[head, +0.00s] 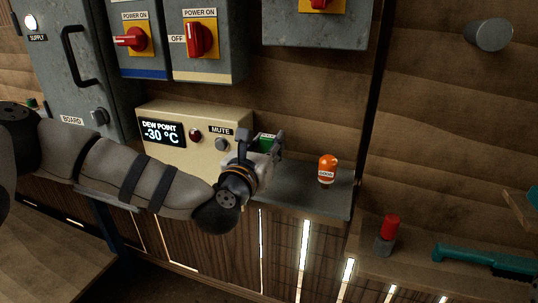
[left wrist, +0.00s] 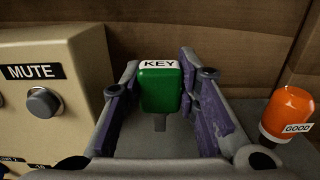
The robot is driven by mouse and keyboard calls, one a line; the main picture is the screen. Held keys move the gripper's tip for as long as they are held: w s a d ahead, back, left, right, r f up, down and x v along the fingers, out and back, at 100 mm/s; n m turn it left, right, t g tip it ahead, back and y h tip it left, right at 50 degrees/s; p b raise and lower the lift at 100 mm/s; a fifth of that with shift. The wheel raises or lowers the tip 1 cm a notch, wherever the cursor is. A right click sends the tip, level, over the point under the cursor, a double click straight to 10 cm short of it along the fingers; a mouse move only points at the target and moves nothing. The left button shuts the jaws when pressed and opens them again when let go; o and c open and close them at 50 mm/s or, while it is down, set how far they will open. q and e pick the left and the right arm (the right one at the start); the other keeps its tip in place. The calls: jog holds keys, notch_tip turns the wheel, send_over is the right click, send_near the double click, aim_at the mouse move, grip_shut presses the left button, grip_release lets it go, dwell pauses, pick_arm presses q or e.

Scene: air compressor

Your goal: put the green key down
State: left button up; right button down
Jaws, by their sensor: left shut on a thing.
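The green key (left wrist: 161,88) has a green block head, a white top labelled KEY and a thin grey shank pointing down. In the head view the green key (head: 266,141) is partly hidden by my left gripper (head: 262,150). In the left wrist view my left gripper (left wrist: 160,80) is shut on the key, with a finger on each side. The key is upright over the grey shelf (head: 308,198), between the beige dew point box and the orange item. I cannot tell whether its shank touches the shelf. My right gripper does not show.
The beige box (head: 181,149) with a MUTE button stands left of the gripper. An orange item labelled GOOD (head: 327,168) stands on the shelf to the right. Bare shelf lies between gripper and orange item. A red-topped item (head: 388,233) and teal tool (head: 480,257) are lower right.

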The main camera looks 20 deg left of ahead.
pick_arm(q)
notch_tip(320, 180, down, 2)
jog(key=shift+f, duration=0.2)
jog(key=shift+f, duration=0.2)
jog(key=o, duration=1.2)
jog(key=shift+c, duration=0.2)
jog(key=shift+r, duration=0.1)
